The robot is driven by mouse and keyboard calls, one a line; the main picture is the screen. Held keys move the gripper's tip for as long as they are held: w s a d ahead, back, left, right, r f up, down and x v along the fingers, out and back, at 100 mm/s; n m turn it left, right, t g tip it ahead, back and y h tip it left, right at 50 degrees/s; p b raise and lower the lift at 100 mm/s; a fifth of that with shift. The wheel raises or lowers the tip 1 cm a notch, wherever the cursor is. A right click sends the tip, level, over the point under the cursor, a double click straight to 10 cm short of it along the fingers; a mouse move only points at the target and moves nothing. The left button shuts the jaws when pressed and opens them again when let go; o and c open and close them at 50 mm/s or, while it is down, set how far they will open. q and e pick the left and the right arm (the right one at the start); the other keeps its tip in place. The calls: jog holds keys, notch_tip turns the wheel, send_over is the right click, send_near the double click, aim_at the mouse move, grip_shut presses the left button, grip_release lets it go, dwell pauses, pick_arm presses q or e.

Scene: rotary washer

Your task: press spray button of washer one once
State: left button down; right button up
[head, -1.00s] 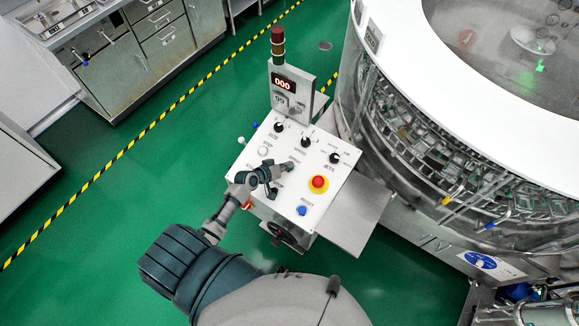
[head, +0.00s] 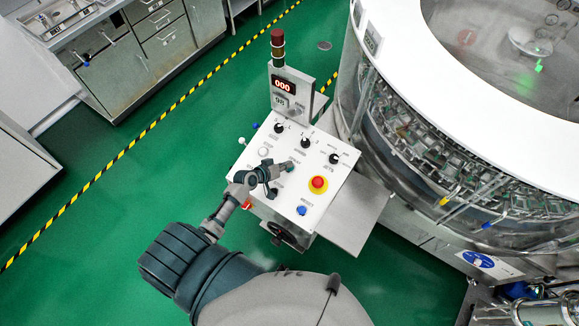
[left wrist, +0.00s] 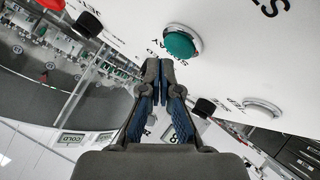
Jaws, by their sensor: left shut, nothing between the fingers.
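The washer's white control panel (head: 327,196) stands in the middle of the head view. In the left wrist view the green spray button (left wrist: 180,43) sits in a silver ring, with the upside-down word SPRAY beside it. My left gripper (head: 286,167) reaches over the panel from the left, and its fingers largely cover the button area in the head view. In the left wrist view the gripper (left wrist: 160,76) is shut and empty, its fingertips just below the green button in the picture. I cannot tell whether they touch it. My right gripper is not in view.
A red emergency stop (head: 318,183) on a yellow base and a blue reset button (head: 302,210) lie right of the gripper. Black knobs (head: 305,143) line the panel's upper part. A display post (head: 290,88) rises behind. The round glass washer (head: 430,150) stands at right.

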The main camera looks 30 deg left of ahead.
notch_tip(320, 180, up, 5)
jog(key=p, duration=0.4)
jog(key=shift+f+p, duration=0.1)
jog(key=shift+p, duration=0.25)
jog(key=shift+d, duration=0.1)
